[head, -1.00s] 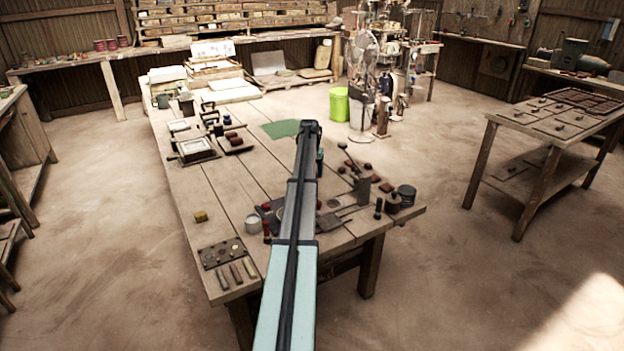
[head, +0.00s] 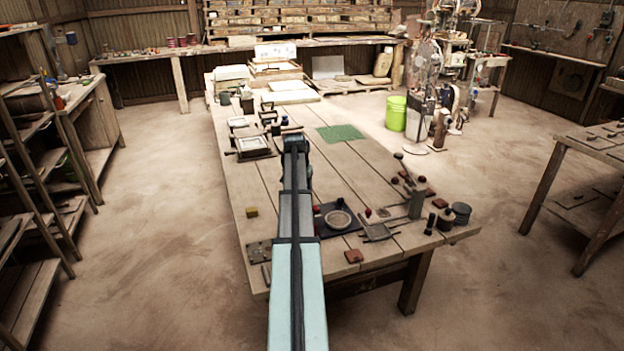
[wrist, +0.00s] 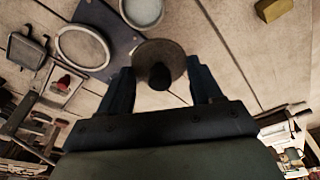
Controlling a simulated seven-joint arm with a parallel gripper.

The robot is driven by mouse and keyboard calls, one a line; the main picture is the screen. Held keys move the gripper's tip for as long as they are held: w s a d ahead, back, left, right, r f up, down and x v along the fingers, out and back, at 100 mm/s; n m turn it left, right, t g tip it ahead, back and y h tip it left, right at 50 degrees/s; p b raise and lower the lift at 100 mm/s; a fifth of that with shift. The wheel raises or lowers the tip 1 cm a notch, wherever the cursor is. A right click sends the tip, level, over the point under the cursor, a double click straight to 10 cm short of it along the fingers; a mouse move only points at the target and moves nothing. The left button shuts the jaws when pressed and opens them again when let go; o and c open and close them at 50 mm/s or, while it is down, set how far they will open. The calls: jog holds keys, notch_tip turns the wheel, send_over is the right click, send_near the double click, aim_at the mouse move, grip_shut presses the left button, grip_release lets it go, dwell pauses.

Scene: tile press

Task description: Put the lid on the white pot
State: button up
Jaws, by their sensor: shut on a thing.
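The lid (wrist: 160,53) is a dark round disc with a knob, seen in the wrist view. My gripper (wrist: 162,78) is shut on it, the knob between the fingers. The white pot (wrist: 142,10) shows at the top edge of the wrist view, partly cut off. It is round and looks open, with a pale inside. The lid appears just below it in that picture, apart from its opening; the height between them is unclear. In the head view my arm hides the pot, the lid and the fingers.
A dark blue plate (head: 322,227) with a pale ring (head: 337,220) lies right of my arm. A yellow block (head: 252,212) lies to its left. Tools and small jars crowd the table's right corner. A green mat (head: 341,132) lies farther back. The planks between are bare.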

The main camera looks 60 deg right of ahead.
jog(key=s+a+m, duration=0.2)
jog(key=a, duration=0.1)
jog(key=shift+s+a+f, duration=0.15)
jog(key=shift+a+f, duration=0.05)
jog(key=shift+f, duration=0.15)
jog(key=shift+f, duration=3.05)
jog(key=shift+f, duration=0.15)
jog(key=o, duration=1.2)
notch_tip(320, 180, up, 7)
dwell(1.0)
